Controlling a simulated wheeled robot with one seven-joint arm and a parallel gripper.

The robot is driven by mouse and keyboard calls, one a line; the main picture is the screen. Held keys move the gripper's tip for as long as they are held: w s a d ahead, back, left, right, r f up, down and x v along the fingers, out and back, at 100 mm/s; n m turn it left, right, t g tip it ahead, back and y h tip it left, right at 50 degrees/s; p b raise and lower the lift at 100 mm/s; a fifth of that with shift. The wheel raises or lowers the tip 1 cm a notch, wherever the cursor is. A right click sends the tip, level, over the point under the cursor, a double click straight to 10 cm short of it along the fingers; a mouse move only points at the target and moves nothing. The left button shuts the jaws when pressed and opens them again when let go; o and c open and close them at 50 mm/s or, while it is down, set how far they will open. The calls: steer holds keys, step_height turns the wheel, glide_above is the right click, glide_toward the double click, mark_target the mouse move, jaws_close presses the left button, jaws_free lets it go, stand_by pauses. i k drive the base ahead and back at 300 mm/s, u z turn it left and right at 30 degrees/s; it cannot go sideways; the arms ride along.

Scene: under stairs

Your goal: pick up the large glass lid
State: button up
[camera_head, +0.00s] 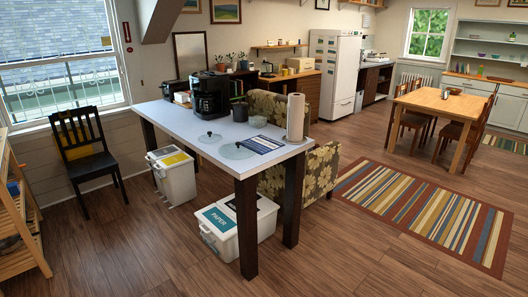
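Two round glass lids with dark knobs lie flat on the white-topped table (185,122). The nearer lid (237,153) looks the larger of the two, near the table's front edge and beside a blue printed booklet or mat (262,144). The other lid (209,138) lies a little farther back to the left and looks smaller. Both are clear of each other or nearly so; the exact gap is too small to tell. My gripper is not in view.
The table also holds a black coffee maker (209,96), a dark mug (240,112), a small bowl (258,121) and a paper towel roll (296,117). White bins (236,222) stand below. A black chair (83,150) is left. Wood floor in front is clear.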

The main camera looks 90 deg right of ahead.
mark_target(235, 150)
steer(key=u, duration=2.55)
steer(key=k, duration=2.85)
steer(key=z, duration=2.55)
steer(key=i, duration=0.5)
steer(key=u, duration=0.05)
